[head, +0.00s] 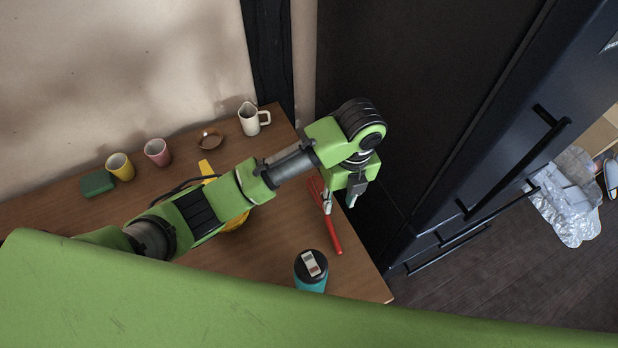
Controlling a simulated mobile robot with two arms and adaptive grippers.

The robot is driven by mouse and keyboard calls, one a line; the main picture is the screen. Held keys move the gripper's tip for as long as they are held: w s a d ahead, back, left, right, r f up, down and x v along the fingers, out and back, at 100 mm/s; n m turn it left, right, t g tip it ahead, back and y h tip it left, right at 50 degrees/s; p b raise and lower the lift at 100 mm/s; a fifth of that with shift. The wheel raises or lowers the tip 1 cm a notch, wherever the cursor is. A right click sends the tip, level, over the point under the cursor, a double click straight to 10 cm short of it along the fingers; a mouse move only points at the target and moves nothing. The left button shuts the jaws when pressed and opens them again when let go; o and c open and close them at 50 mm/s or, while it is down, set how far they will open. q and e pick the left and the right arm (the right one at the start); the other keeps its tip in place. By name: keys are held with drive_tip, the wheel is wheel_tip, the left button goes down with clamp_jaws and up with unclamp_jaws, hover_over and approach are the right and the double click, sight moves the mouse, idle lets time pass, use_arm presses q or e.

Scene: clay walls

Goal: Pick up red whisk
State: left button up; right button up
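The red whisk (333,238) lies on the wooden table near its right edge, its head toward the back and its handle toward the front. My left gripper (340,202) points down above the right side of the whisk, with its two fingers apart. The left finger overlaps the whisk in the picture and covers a bit of its middle. I cannot tell whether it touches the whisk. Nothing shows between the fingers. My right gripper is not in view.
A teal jar with a black lid (311,270) stands near the front edge. A yellow object (236,222) is partly hidden under my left arm. A white pitcher (250,119), brown bowl (210,139), pink cup (158,152), yellow cup (120,167) and green block (97,184) line the back. A dark fridge (420,110) stands right.

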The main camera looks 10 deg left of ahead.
use_arm(q)
wheel_tip(320, 180, down, 4)
drive_tip(key=r, duration=0.1)
hover_over(331, 227)
drive_tip(key=f, duration=0.4)
drive_tip(key=shift+d+f+p, duration=0.3)
drive_tip(key=shift+d+p, duration=0.05)
drive_tip(key=shift+p, duration=0.05)
drive_tip(key=shift+f, duration=0.3)
drive_tip(key=shift+a+f+p, duration=0.15)
drive_tip(key=shift+f+p, duration=0.15)
drive_tip(key=shift+f, duration=0.35)
wheel_tip(331, 227, down, 4)
drive_tip(key=shift+a+r+p, duration=0.15)
drive_tip(key=shift+r+p, duration=0.1)
drive_tip(key=shift+p, duration=0.05)
drive_tip(key=shift+f, duration=0.2)
clamp_jaws()
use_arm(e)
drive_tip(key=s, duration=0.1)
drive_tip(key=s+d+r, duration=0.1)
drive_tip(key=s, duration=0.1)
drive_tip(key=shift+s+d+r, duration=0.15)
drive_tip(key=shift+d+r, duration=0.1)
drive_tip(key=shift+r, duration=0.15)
